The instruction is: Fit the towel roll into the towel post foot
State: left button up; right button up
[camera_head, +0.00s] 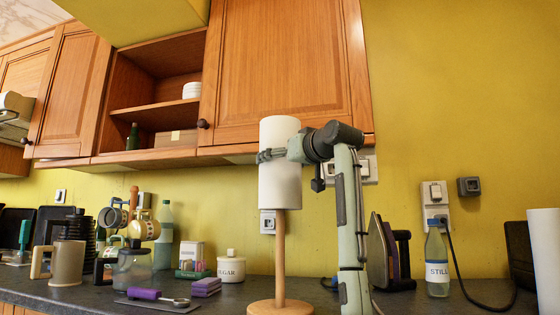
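The white towel roll (280,185) is upright in the middle of the head view, high above the counter. My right gripper (268,155) reaches it from the right and is shut on its upper half, with finger parts across the front; the far side of the grip is hidden. The wooden towel post (279,250) rises from its round foot (280,307) on the counter, directly below the roll in the picture. The post's top is hidden by the roll, and I cannot tell whether it is inside or behind it. My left gripper is not in view.
A mug tree (133,205), a sugar jar (231,266) and a purple-handled scoop (150,295) stand or lie left of the foot. An iron (383,255), a water bottle (437,260) and another white cylinder (545,255) are to the right. Wall cabinets (280,70) hang behind.

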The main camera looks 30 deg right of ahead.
jog(key=shift+f+b, duration=0.55)
jog(key=shift+f, duration=0.4)
jog(key=b, duration=0.4)
send_over(283, 217)
jog(key=w, duration=0.1)
jog(key=shift+w+f, duration=0.1)
jog(key=shift+f, duration=3)
jog(key=shift+f+b, duration=2.2)
jog(key=shift+f, duration=0.7)
